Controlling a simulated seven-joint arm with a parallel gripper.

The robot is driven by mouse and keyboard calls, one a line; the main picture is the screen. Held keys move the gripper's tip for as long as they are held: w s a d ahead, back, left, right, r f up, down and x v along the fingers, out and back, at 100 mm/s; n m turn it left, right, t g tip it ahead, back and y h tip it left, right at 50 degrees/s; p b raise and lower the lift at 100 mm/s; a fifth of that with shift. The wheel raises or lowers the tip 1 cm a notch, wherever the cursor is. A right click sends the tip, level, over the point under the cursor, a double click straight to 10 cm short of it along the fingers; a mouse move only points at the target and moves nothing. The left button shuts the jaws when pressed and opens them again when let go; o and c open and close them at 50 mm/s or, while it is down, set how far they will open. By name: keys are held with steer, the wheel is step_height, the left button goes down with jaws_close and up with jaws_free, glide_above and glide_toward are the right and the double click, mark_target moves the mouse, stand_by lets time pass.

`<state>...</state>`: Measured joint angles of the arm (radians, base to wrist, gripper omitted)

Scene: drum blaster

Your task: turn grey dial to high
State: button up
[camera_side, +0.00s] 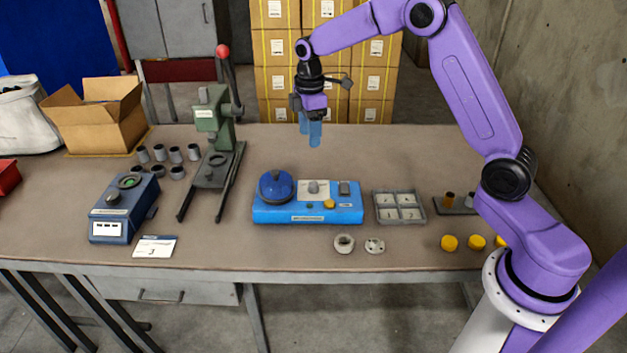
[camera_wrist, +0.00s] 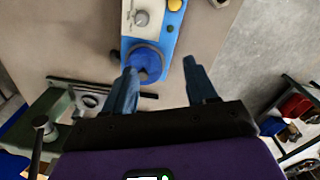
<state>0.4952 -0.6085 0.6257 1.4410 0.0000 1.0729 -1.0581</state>
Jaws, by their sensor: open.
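The grey dial (camera_side: 313,187) sits on a pale panel in the middle of the blue machine (camera_side: 290,215). It also shows in the wrist view (camera_wrist: 141,18) near the top edge. Its setting is too small to read. A round blue drum lid (camera_side: 276,185) is on the machine's left part. My gripper (camera_side: 310,140) hangs high above and behind the machine, with blue fingers pointing down. In the wrist view my gripper (camera_wrist: 165,88) has its fingers apart, with nothing between them. It touches neither the dial nor the machine.
A yellow button (camera_side: 329,204) and a grey switch (camera_side: 345,188) are close to the dial. A green press (camera_side: 213,125) stands left, and a sectioned tray (camera_side: 399,207) right. A blue-grey device (camera_side: 124,208) with its own dial is at far left. Space above the machine is clear.

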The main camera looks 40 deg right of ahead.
mark_target(314, 183)
steer(key=d+f, duration=0.1)
steer(key=f, duration=0.5)
steer(key=w+d+f, duration=0.1)
steer(key=f, duration=0.5)
steer(key=w+d+f, duration=0.1)
steer(key=f, duration=0.6)
steer(key=shift+w+d, duration=0.2)
steer(key=shift+d, duration=0.15)
steer(key=shift+r, duration=0.1)
steer(key=c, duration=1.1)
